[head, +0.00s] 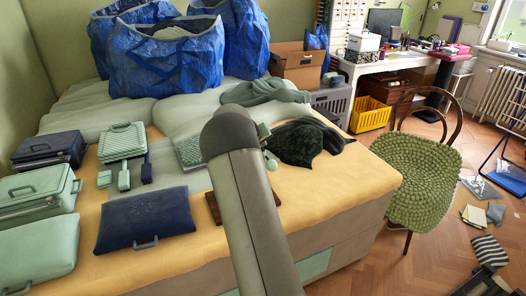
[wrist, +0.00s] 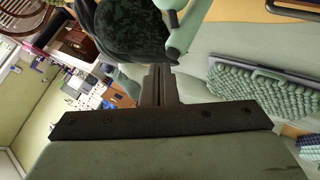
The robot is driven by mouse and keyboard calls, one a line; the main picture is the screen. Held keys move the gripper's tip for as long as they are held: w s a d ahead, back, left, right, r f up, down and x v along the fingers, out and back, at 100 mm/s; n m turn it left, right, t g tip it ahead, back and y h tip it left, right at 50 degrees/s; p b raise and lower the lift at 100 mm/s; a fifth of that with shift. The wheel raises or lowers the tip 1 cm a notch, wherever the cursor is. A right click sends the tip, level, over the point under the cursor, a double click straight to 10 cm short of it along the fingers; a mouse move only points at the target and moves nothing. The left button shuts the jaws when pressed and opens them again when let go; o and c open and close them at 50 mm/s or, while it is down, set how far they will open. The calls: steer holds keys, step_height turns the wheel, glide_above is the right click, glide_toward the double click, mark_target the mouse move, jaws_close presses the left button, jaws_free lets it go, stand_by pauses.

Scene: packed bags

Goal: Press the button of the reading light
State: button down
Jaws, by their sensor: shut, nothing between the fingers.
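The light green reading light (head: 269,160) seems to be the small item on the bed just right of my arm in the head view, partly hidden by the arm. In the wrist view a light green rounded arm and head (wrist: 184,30), likely the same lamp, are close beyond my fingertips, at the top. My gripper (wrist: 158,70) is shut and empty, pointing toward it; I cannot tell whether it touches. I cannot make out the button. In the head view my gripper is hidden behind my arm.
A dark green bundle (head: 302,142) lies right of the lamp. A knobbly green pad (wrist: 262,92) is at right in the wrist view. Suitcases (head: 40,190) and a navy case (head: 146,222) lie left; blue bags (head: 165,55) stand behind. The bed's front right (head: 345,190) is clear.

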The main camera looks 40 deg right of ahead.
steer(key=shift+f+b, duration=0.45)
steer(key=shift+b, duration=0.1)
stand_by(0.4)
steer(key=shift+r, duration=0.1)
steer(key=shift+r+p, duration=0.45)
steer(key=shift+r, duration=0.35)
step_height(320, 180, up, 6)
steer(key=p, duration=0.3)
stand_by(0.6)
